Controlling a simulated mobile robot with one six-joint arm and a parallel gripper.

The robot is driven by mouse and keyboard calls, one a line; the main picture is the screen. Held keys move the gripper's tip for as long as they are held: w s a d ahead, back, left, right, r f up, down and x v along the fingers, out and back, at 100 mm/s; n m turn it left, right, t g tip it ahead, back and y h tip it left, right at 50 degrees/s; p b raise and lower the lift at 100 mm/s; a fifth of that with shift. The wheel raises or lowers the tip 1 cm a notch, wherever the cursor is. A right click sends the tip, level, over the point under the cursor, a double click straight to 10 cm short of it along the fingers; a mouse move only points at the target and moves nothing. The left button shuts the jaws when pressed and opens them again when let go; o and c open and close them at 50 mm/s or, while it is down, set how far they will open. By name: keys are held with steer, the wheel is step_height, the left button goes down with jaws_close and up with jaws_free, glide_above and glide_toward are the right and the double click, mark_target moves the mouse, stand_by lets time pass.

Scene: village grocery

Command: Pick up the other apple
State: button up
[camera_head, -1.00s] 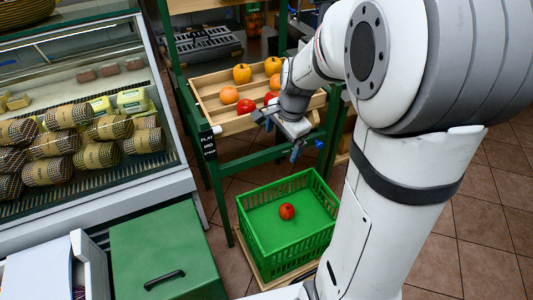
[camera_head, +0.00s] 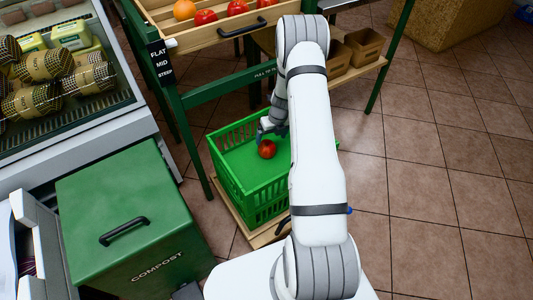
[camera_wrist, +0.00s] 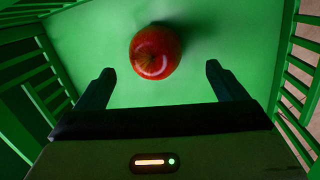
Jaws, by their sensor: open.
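A red apple (camera_head: 267,149) rests on the floor of the green crate (camera_head: 228,181). In the wrist view the apple (camera_wrist: 155,52) lies just beyond my two fingertips, roughly midway between their lines, not between the fingers. My gripper (camera_wrist: 158,80) is open and empty, pointing down into the crate. In the head view my gripper (camera_head: 270,128) is at the crate, close to the apple and partly hidden by my arm. More red apples (camera_head: 206,17) and (camera_head: 237,7) sit in the wooden display tray (camera_head: 187,41) above, with an orange (camera_head: 184,9).
The crate stands on a wooden board (camera_head: 262,237) on the tiled floor. The green display frame (camera_head: 218,97) rises behind the crate. The floor at right is open.

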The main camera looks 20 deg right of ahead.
mark_target(269, 144)
steer(key=f+b, duration=0.1)
steer(key=f, duration=0.1)
steer(key=a+f, duration=0.1)
steer(key=f, duration=0.1)
steer(key=f+b, duration=0.1)
steer(key=f, duration=0.2)
steer(key=shift+w+a+b, duration=0.15)
steer(key=shift+a+b, duration=0.15)
steer(key=shift+c, duration=0.3)
steer(key=shift+r, duration=0.1)
steer(key=c, duration=1.1)
